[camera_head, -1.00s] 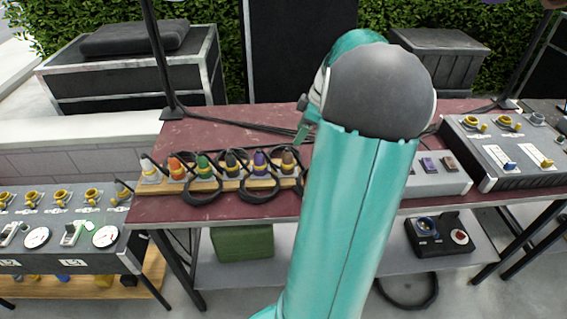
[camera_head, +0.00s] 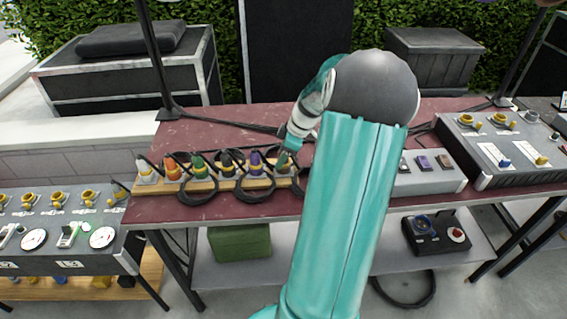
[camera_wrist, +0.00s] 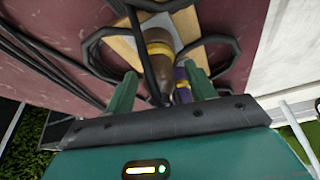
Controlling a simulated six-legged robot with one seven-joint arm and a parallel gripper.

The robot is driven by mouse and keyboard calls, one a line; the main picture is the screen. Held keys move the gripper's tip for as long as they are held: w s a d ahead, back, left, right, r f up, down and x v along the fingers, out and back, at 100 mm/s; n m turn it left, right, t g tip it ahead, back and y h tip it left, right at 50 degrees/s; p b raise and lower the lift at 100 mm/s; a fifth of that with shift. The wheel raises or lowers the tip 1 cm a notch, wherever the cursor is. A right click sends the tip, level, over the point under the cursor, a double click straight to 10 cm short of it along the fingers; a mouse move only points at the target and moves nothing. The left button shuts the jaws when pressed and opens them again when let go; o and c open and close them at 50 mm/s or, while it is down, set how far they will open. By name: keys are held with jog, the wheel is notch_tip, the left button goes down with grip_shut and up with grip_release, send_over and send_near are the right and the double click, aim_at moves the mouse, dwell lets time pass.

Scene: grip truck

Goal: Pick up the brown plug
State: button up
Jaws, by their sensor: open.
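The brown plug (camera_wrist: 156,82) shows in the wrist view with a yellow band, standing on a grey mount on the wooden strip (camera_wrist: 199,34). My gripper (camera_wrist: 160,70) is open, with one green finger on each side of the plug. I cannot tell whether either finger touches it. In the head view, my gripper (camera_head: 284,164) is at the right end of the plug row and hides most of the brown plug. The purple plug (camera_head: 256,160) stands just left of it; it also shows beside the right finger in the wrist view (camera_wrist: 183,94).
Orange (camera_head: 171,168), green (camera_head: 198,166) and other plugs stand along the strip, with black cable loops (camera_wrist: 105,55) around them. A grey switch box (camera_head: 430,184) is on the red table (camera_head: 225,122) to the right. Another console (camera_head: 500,160) stands farther right.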

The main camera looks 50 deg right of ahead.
jog(key=c, duration=1.1)
jog(key=shift+r, duration=0.1)
